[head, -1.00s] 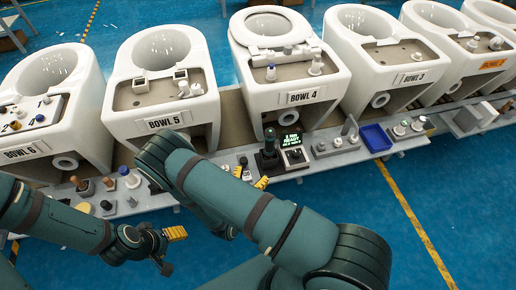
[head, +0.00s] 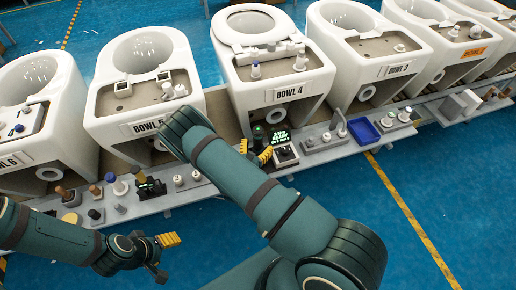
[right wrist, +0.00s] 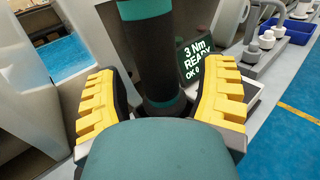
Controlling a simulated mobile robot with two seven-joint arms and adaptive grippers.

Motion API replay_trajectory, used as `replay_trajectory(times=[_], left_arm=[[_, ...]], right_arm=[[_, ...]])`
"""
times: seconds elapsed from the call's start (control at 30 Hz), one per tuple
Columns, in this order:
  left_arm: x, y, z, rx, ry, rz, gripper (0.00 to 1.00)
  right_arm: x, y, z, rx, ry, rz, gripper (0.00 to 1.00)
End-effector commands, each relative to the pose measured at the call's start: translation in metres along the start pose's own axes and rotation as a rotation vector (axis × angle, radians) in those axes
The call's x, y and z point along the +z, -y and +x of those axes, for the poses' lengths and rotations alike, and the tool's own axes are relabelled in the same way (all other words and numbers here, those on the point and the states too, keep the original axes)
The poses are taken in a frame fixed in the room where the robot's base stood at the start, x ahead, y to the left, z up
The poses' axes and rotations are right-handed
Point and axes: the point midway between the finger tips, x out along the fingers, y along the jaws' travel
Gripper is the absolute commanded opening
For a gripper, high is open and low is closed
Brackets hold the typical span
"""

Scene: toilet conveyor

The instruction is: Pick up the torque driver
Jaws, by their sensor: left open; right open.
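The torque driver (right wrist: 152,55) is a dark upright cylinder with teal bands in the right wrist view. It also shows small on the shelf in front of Bowl 4 in the head view (head: 258,134). My right gripper (right wrist: 165,105) is open, with one yellow-padded finger on each side of the driver. I see a gap on the left; on the right the finger is close, and contact is unclear. In the head view my right gripper (head: 254,150) is at the driver. My left gripper (head: 164,256) is open and empty, in front of the shelf at lower left.
A lit display (head: 280,138) reading "3 Nm READY OK 0" stands just right of the driver. A blue tray (head: 363,131) and small fittings line the shelf to the right. Toilet bowls, including Bowl 4 (head: 291,93), stand behind. Open blue floor lies in front.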

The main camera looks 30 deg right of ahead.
Motion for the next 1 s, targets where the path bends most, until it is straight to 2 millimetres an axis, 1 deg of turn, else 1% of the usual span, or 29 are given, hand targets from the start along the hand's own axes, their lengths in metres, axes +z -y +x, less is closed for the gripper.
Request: replay_trajectory(times=[0.1, 0.27, 0.3, 0.37, 0.4, 0.47, 0.5, 0.83, 0.93, 1.0], left_arm=[[0.0, 0.0, 0.001, 0.0, -0.001, 0.0, 0.62], [0.0, 0.0, 0.0, 0.0, -0.001, 0.0, 0.62], [0.0, 0.0, 0.0, 0.0, -0.001, 0.0, 0.62], [0.0, 0.0, 0.0, 0.0, -0.001, 0.0, 0.62], [0.0, 0.0, 0.0, 0.0, -0.001, 0.0, 0.62], [0.0, 0.0, 0.0, 0.0, -0.001, 0.0, 0.62], [0.0, 0.0, 0.0, 0.0, -0.001, 0.0, 0.62], [0.0, 0.0, 0.0, 0.0, -0.001, 0.0, 0.62], [0.0, -0.001, -0.003, 0.0, 0.0, 0.0, 0.62], [0.0, -0.002, -0.005, 0.0, 0.0, 0.0, 0.62]], right_arm=[[0.0, 0.001, 0.005, -0.001, -0.001, -0.001, 0.7], [0.0, 0.0, 0.005, 0.0, -0.001, -0.002, 0.7], [0.0, 0.0, 0.005, 0.0, -0.001, -0.002, 0.71], [0.0, 0.0, 0.005, 0.0, -0.001, -0.002, 0.5], [0.0, 0.0, 0.005, 0.0, -0.001, -0.002, 0.36], [0.0, 0.0, 0.005, 0.0, -0.001, -0.002, 0.15], [0.0, 0.0, 0.005, 0.0, -0.001, -0.002, 0.01], [0.003, 0.0, 0.005, 0.0, 0.001, -0.001, 0.0], [0.012, -0.001, 0.005, 0.0, 0.002, 0.0, 0.0], [0.023, -0.001, 0.005, 0.0, 0.002, 0.001, 0.0]])
